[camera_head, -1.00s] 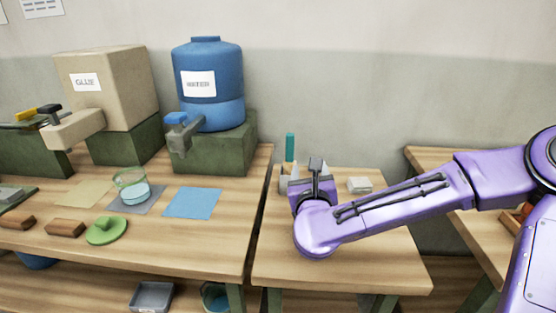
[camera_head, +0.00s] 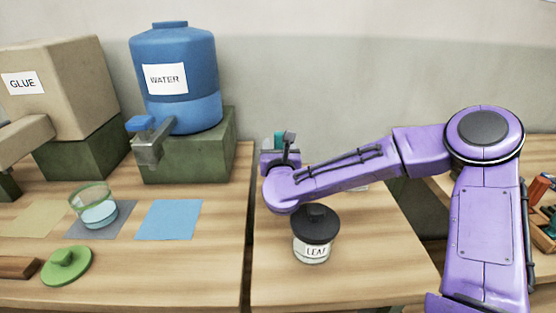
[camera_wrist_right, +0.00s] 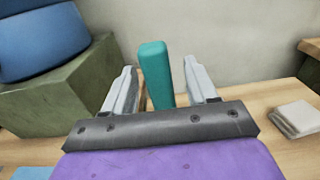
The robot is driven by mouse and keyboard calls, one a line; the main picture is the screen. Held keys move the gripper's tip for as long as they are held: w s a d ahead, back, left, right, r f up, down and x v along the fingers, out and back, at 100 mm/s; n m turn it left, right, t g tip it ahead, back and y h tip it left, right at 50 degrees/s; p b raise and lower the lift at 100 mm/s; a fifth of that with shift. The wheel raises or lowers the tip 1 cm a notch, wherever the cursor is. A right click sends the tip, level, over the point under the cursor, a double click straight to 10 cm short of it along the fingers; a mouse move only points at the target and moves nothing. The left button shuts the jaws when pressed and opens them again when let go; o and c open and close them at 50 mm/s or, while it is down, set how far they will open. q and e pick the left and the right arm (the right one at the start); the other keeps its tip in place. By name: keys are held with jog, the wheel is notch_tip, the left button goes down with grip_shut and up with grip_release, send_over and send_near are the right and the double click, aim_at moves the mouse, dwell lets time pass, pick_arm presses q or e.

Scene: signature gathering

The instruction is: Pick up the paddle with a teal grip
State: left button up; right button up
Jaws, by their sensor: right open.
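The paddle's teal grip (camera_wrist_right: 155,75) stands upright between the two open fingers of my right gripper (camera_wrist_right: 160,68) in the right wrist view. It is nearer the left finger, and I cannot tell whether it touches. In the head view only a bit of the teal grip (camera_head: 278,139) shows behind my right wrist, at the back of the right-hand table. The right fingertips are mostly hidden there. The lower part of the paddle is hidden by my gripper. My left gripper is not in view.
A black-lidded jar marked LEAF (camera_head: 312,248) stands on the table just in front of my right forearm. A pale block (camera_wrist_right: 297,117) lies right of the gripper. A green stand (camera_head: 190,155) with the blue water container (camera_head: 180,105) is to the left.

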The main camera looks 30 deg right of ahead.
jog(key=shift+x, duration=1.1)
jog(key=shift+a, duration=0.1)
jog(key=c, duration=1.1)
jog(key=shift+o, duration=0.2)
jog(key=shift+r, duration=0.15)
